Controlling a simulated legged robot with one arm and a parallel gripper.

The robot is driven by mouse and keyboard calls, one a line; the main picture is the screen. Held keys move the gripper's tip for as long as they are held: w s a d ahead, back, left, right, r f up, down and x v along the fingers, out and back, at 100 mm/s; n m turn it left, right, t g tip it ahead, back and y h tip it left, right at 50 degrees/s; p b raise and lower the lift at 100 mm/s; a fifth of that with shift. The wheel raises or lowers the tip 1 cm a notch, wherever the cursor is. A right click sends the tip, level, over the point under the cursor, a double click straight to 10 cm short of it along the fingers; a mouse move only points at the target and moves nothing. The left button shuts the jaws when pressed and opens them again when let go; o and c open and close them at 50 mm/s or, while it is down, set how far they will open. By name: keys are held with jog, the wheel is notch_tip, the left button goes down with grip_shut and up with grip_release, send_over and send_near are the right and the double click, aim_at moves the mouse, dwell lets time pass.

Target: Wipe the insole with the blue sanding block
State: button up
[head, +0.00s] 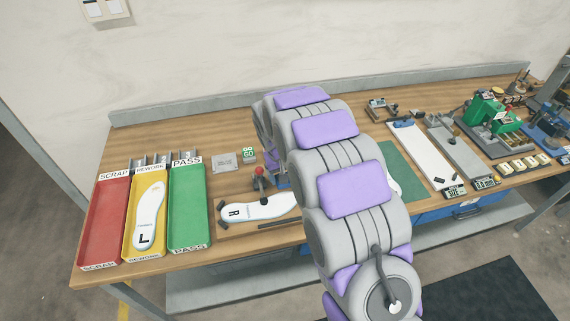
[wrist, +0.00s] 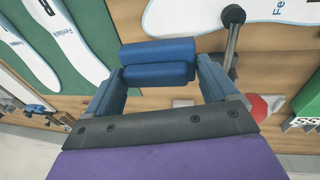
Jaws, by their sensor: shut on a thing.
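The white insole marked R (head: 262,207) lies on a wooden fixture board (head: 285,223) at the front middle of the bench. Part of it shows at the top right of the wrist view (wrist: 225,10). My gripper (wrist: 158,73) is shut on the blue sanding block (wrist: 158,50), which sits crosswise between its two blue fingers. In the wrist view the block appears beside the insole, with bare wood between them. My arm hides most of the gripper and the insole's right part in the head view.
A clamp with a red knob (head: 259,171) stands right beside my gripper; its black tip (wrist: 233,14) is over the insole. Red, yellow (head: 131,251) and green trays stand left; the yellow one holds an insole marked L (head: 147,217). A green mat (wrist: 70,45) with insoles lies on the other side.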

jog(key=shift+d+r+p, duration=0.15)
jog(key=shift+r+p, duration=0.05)
jog(key=shift+r, duration=0.5)
jog(key=shift+d+r+p, duration=0.1)
jog(key=shift+r+p, duration=0.05)
jog(key=shift+r, duration=0.5)
jog(key=shift+a, duration=0.15)
